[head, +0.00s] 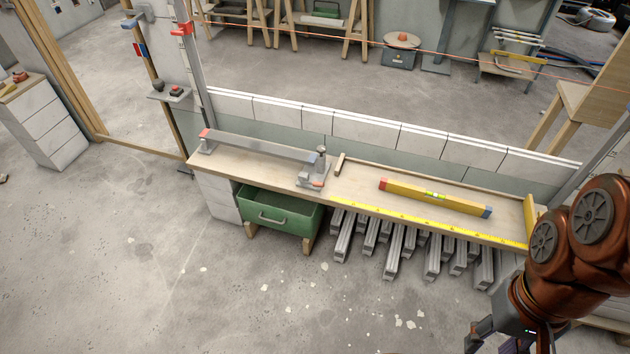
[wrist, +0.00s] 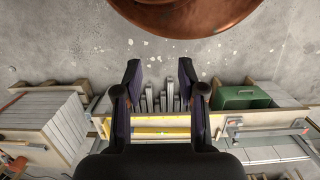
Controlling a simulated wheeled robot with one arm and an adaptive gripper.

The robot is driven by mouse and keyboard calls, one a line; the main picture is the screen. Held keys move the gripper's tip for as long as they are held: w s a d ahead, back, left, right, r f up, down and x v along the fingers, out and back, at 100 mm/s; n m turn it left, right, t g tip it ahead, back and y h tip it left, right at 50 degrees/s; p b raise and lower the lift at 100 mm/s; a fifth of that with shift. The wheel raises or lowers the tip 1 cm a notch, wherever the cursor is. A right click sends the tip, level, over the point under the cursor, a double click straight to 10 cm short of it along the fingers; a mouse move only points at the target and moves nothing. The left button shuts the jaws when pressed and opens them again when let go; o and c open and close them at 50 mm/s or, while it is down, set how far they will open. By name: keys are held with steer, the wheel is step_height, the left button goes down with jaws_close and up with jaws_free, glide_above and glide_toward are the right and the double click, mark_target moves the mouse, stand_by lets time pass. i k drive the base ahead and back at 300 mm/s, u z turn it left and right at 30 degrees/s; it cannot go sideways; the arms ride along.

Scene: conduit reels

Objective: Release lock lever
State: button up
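A grey metal clamp (head: 313,172) stands on the wooden bench at the right end of a long grey bar (head: 262,146). A small lever with a red tip (head: 318,184) shows low on the clamp; its exact position is too small to tell. The bar has a red end at its left. My gripper (wrist: 160,82) is open and empty in the wrist view, its two dark fingers well apart. In the head view my arm is at the lower right, far from the clamp, and the fingers are mostly out of frame. The clamp's details are unclear in the wrist view.
A yellow spirit level (head: 435,197) lies on the bench (head: 355,193), with a yellow tape measure (head: 430,222) along its front edge. A green drawer (head: 280,214) and several grey profiles (head: 392,252) are below. A low block wall (head: 365,130) stands behind. The floor in front is clear.

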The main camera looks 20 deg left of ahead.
mark_target(314, 184)
steer(key=z, duration=1.15)
steer(key=i, duration=0.4)
steer(key=u, duration=3.1)
